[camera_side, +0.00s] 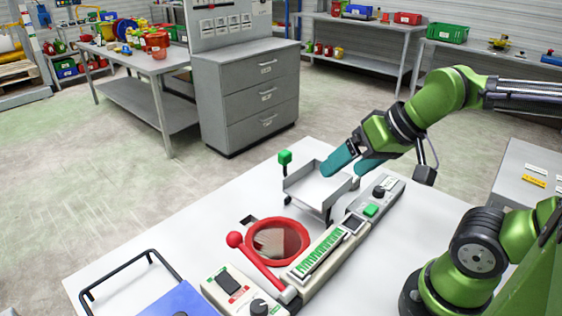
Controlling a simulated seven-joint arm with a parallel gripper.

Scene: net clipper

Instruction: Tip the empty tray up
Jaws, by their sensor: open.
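The tray (308,190) is a shallow grey metal tray with low walls, lying about level at the far side of the white table. It looks empty where I can see into it. A green knob (285,157) stands on a post at its far left corner. My gripper (353,164) has teal fingers and is open. It is over the tray's right end, and the fingers hide part of that end. I cannot tell whether the fingers touch the tray.
A control panel (380,196) with a green button is close on the right. A blue lid (185,302) with a black handle is at front left.

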